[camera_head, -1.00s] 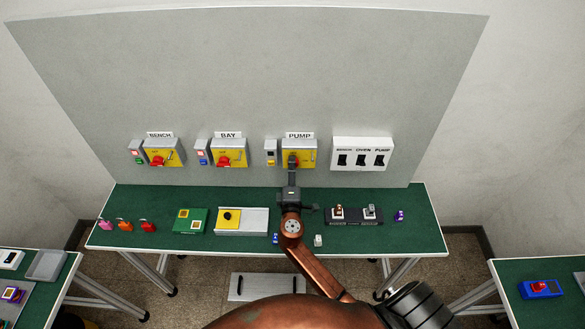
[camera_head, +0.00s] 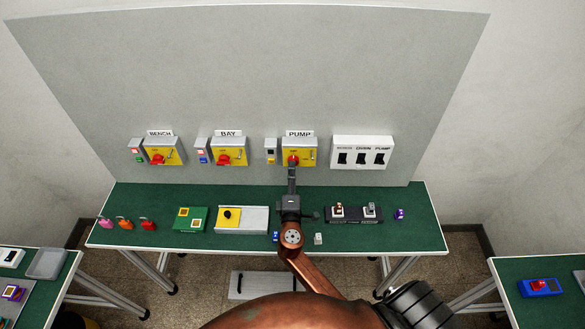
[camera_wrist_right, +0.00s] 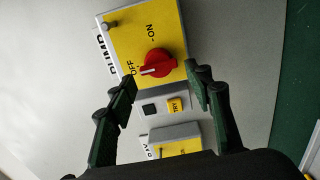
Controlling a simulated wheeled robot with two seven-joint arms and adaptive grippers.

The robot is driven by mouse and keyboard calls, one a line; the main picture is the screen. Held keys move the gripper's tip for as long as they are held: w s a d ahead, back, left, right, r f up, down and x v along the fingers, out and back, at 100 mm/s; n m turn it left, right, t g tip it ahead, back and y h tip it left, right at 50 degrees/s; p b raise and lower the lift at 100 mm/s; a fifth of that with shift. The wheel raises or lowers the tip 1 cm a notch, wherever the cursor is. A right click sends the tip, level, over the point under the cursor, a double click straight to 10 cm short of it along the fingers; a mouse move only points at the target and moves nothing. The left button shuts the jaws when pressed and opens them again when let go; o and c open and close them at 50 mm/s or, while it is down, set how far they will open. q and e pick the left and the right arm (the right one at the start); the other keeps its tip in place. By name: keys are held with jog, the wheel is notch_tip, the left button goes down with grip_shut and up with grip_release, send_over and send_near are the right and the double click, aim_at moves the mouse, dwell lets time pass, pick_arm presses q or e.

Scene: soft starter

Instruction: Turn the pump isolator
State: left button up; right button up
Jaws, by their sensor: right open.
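The pump isolator (camera_head: 301,145) is a yellow-faced grey box on the upright panel, under a PUMP label. Its red knob (camera_head: 293,160) shows just beyond the tip of my right gripper (camera_head: 292,168). In the right wrist view the knob (camera_wrist_right: 160,62) is clear, and its white mark points at OFF. My right gripper (camera_wrist_right: 163,82) is open there, its two dark fingers apart with nothing between them. The knob lies ahead of the gap, apart from the fingers as far as I can tell. My left gripper is out of view.
Similar BAY (camera_head: 230,150) and BENCH (camera_head: 164,150) isolators sit to the left. A white switch box (camera_head: 362,153) is to the right. The green table (camera_head: 350,199) below holds padlocks (camera_head: 125,224), a green block (camera_head: 190,219), a grey-yellow unit (camera_head: 255,220) and a dark rack (camera_head: 355,216).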

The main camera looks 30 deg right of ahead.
jog(key=v, duration=0.8)
jog(key=shift+s, duration=0.15)
